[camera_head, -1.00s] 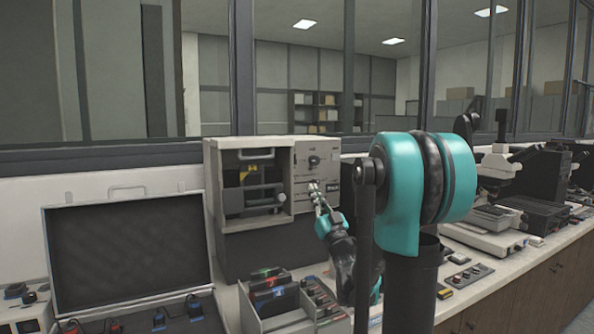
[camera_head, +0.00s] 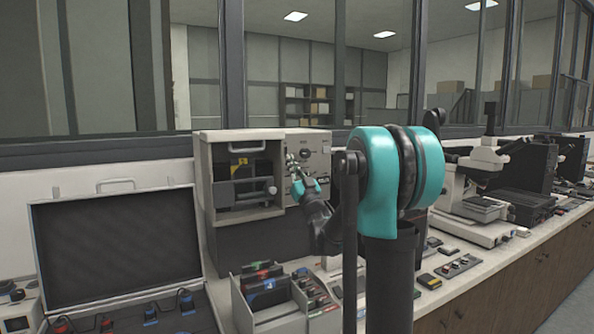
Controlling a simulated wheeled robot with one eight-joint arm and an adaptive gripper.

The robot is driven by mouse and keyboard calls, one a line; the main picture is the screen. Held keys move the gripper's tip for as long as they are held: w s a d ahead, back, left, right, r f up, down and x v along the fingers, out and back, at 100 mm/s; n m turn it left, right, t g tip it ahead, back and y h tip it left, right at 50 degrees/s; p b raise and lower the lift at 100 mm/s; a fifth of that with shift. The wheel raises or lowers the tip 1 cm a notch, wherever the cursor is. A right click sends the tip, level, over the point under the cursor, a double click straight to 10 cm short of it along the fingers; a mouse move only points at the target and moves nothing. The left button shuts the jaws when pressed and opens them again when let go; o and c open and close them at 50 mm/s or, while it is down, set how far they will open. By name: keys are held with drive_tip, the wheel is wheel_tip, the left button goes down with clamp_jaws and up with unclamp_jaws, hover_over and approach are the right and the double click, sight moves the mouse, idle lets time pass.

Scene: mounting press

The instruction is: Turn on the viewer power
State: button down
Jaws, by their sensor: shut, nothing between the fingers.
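A beige boxy machine (camera_head: 203,170) stands on the bench, with a dark open front bay and a control panel (camera_head: 318,143) on its right side. The panel carries a dark knob (camera_head: 305,152) near its top. My gripper (camera_head: 291,160) is shut and empty, raised in front of the panel's left part, beside the knob. I cannot tell whether it touches the panel. The gripper and wrist hide part of the panel's lower area. No label shows which device is the viewer, and no power switch can be made out clearly.
An open case with a dark screen (camera_head: 118,235) stands at the left. A tray of colored cartridges (camera_head: 262,285) sits below the machine. A small control box (camera_head: 458,265) and a microscope (camera_head: 485,190) stand to the right. Windows line the back.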

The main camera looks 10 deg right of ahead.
drive_tip(key=shift+w+a+f, duration=0.1)
drive_tip(key=shift+w+a, duration=0.05)
drive_tip(key=shift+w, duration=0.3)
drive_tip(key=shift+w+a+f, duration=0.1)
drive_tip(key=shift+w+a, duration=0.05)
drive_tip(key=shift+w, duration=0.3)
drive_tip(key=shift+w+a+f, duration=0.1)
drive_tip(key=shift+w+a, duration=0.05)
drive_tip(key=shift+w, duration=0.25)
